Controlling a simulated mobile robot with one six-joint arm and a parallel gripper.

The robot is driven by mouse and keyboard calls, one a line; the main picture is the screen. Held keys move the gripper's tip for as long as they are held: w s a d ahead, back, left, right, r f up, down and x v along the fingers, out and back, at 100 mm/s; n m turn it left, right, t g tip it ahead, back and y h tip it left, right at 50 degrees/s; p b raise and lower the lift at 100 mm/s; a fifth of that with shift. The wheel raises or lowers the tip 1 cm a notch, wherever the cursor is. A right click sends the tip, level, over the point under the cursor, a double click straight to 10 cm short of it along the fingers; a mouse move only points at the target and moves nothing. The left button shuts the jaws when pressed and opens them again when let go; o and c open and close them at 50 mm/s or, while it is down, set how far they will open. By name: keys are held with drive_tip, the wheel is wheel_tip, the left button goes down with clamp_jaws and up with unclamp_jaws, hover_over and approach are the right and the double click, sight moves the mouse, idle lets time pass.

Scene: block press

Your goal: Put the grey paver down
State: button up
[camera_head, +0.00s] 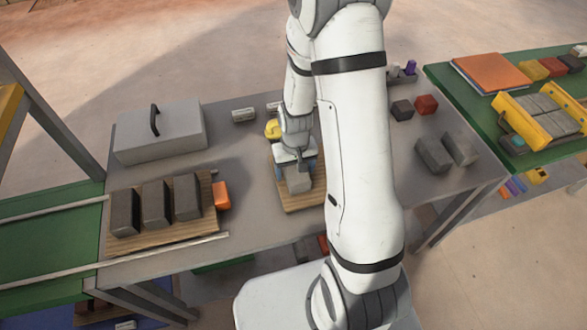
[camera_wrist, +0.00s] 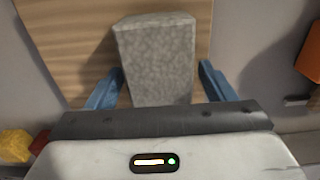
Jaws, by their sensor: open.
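The grey paver (camera_head: 298,180) stands on a small wooden board (camera_head: 310,199) in the middle of the table. It also shows in the wrist view (camera_wrist: 157,60), upright on the wood grain. My gripper (camera_head: 295,170) is directly over the paver. In the wrist view its blue fingers (camera_wrist: 160,88) are on either side of the paver, with a gap visible at each side. The jaws are open. The paver's lower part is partly hidden by the gripper body in the wrist view.
A wooden board (camera_head: 205,224) with dark blocks and an orange block (camera_head: 221,195) lies to the left. A grey case (camera_head: 160,138) with a handle stands behind it. Grey blocks (camera_head: 433,155) stand to the right. A yellow object (camera_head: 272,129) is close behind my gripper.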

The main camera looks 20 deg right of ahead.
sight(295, 168)
wheel_tip(295, 168, up, 12)
drive_tip(key=s+r+t, duration=0.3)
drive_tip(key=s+r, duration=1.1)
drive_tip(key=shift+s+a+r+b, duration=0.15)
drive_tip(key=shift+r+b, duration=0.15)
drive_tip(key=shift+r, duration=0.05)
